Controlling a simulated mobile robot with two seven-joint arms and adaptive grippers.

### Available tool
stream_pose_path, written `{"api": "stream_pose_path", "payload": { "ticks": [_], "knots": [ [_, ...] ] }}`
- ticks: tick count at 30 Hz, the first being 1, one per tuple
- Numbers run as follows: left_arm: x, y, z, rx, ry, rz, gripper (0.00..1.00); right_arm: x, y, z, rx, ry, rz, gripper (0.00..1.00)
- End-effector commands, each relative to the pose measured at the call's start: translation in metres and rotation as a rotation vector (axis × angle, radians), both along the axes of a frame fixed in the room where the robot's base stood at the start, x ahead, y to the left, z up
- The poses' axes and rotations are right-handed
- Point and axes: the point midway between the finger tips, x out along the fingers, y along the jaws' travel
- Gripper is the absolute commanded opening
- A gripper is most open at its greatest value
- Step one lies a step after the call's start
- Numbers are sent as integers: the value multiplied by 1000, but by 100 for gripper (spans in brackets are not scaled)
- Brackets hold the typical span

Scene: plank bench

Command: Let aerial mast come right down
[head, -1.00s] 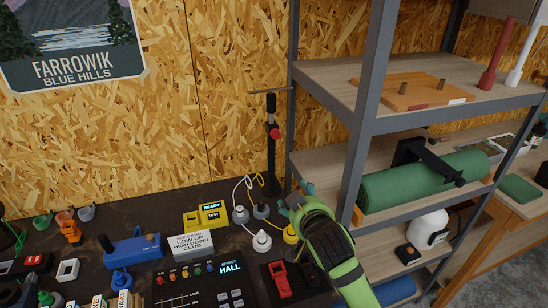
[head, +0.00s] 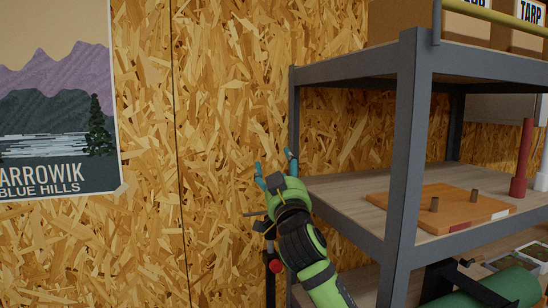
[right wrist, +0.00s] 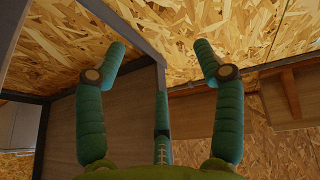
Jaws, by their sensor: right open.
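The aerial mast is a dark upright pole (head: 270,291) against the chipboard wall, low in the head view. It has a red knob (head: 275,266) and a thin crossbar near its top (head: 253,214). My right gripper (head: 274,166) is open and empty, with its teal fingers pointing up. In the picture it is just above the mast top, and my wrist and forearm cover part of the mast. Contact cannot be told. The right wrist view shows the spread fingers (right wrist: 162,70) with nothing between them; I cannot make out the mast there. My left gripper is out of view.
A grey-framed shelf unit (head: 408,150) stands close to the right of my right arm. It holds a wooden board with pegs (head: 440,207), a red post (head: 523,160) and a green roll (head: 490,291). A poster (head: 60,110) hangs at left. The wall between is clear.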

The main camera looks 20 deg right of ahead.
Motion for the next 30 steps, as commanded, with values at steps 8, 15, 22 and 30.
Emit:
{"api": "stream_pose_path", "payload": {
  "ticks": [8,15,22,30],
  "knots": [
    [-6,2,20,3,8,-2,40,29,-4,14,1,3,-1,69],
    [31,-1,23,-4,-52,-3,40,34,-4,13,0,2,0,69],
    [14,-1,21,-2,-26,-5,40,34,-4,13,0,2,0,33],
    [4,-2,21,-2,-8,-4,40,34,-4,13,0,3,0,0]
  ]
}}
